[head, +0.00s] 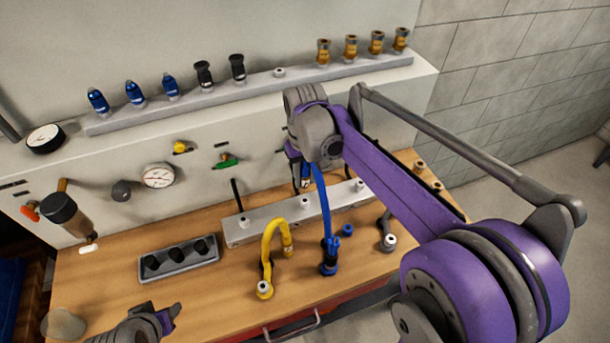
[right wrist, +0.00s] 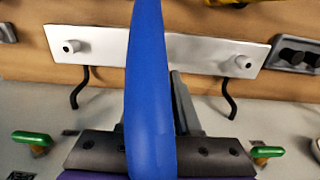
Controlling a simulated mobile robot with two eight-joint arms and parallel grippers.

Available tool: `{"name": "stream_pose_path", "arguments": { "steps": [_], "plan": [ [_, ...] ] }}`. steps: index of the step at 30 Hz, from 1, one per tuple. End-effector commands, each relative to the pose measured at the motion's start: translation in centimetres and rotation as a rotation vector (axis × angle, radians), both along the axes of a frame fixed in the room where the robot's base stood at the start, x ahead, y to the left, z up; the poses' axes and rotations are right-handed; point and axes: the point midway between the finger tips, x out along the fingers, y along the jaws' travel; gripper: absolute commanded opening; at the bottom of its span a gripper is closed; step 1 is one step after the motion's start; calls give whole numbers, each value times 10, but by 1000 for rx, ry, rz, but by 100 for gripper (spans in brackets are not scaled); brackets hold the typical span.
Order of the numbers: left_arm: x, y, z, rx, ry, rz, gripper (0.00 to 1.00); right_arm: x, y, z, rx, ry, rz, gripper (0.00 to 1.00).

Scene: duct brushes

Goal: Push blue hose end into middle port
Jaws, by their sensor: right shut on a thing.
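The metal manifold bar (head: 270,226) lies on the wooden bench with three pale ports in a row. The middle port (head: 305,203) shows just below my right gripper (head: 304,182). My right gripper is shut on the end of the blue hose (head: 323,205), which rises from a dark blue base on the bench. The held end is mostly hidden by the gripper. In the right wrist view the blue hose (right wrist: 150,80) covers the middle of the manifold bar (right wrist: 110,50); two outer ports show. My left gripper (head: 170,314) is at the lower left, away from the manifold; its jaws are unclear.
A yellow hose (head: 270,240) stands left of the blue one, and a grey hose fitting (head: 386,236) to the right. A dark tray (head: 178,262) lies left of the manifold. A rail (head: 250,85) of blue, black and brass fittings is behind.

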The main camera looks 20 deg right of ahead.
Motion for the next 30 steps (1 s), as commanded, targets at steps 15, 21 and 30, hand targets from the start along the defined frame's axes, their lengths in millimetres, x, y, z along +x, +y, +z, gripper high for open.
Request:
{"name": "stream_pose_path", "arguments": {
  "steps": [15, 21, 30],
  "plan": [
    [-14, 0, -34, 0, 26, 0, 50, -1, 0, -47, 0, 2, 0, 0],
    [-16, 0, -39, 0, 30, 0, 50, -1, 0, -55, 0, 1, 0, 0],
    [-16, 0, -39, 0, 29, 0, 50, 0, 0, -54, 0, 0, 0, 0]
  ]
}}
